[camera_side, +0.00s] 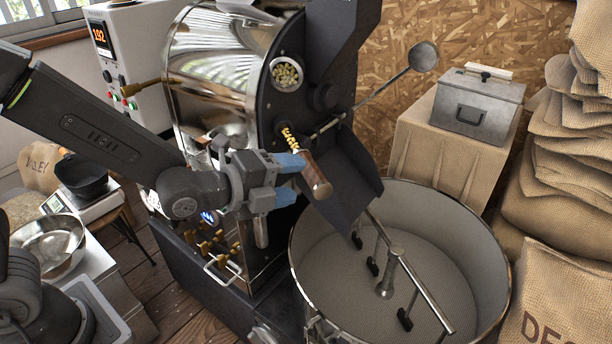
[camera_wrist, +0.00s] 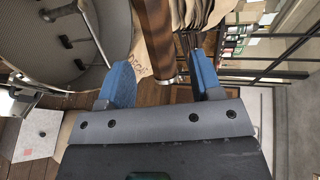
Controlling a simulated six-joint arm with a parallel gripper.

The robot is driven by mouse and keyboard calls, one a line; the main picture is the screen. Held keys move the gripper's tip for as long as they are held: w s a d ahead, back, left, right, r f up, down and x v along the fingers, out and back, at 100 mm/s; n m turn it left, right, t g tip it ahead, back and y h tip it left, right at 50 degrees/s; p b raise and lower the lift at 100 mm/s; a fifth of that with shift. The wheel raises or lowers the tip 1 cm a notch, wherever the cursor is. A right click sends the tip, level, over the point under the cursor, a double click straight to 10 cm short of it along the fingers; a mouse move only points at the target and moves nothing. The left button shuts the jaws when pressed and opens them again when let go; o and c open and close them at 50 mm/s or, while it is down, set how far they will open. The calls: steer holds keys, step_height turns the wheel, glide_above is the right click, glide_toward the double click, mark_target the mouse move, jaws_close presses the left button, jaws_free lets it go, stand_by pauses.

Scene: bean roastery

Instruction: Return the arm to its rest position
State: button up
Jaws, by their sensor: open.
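My gripper (camera_side: 292,178) is open, with its two blue fingers spread, in front of the roaster's face. A brown wooden handle (camera_side: 318,178) is close to the fingertips in the side view. Yellowish beans (camera_side: 290,138) show just above it, by the roaster front. In the wrist view, the blue fingers (camera_wrist: 162,76) stand apart and the wooden handle (camera_wrist: 155,35) appears between them, with a metal end. I cannot tell whether a finger touches it.
The roaster's polished drum (camera_side: 215,65) and dark chute (camera_side: 340,200) are close around my gripper. The round cooling tray (camera_side: 450,250) is at lower right. A metal box (camera_side: 478,105) and sacks (camera_side: 570,150) stand right. A scale with a black bowl (camera_side: 82,175) and a steel bowl (camera_side: 50,245) are left.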

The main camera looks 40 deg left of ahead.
steer(key=shift+v, duration=1.1)
steer(key=shift+c, duration=0.2)
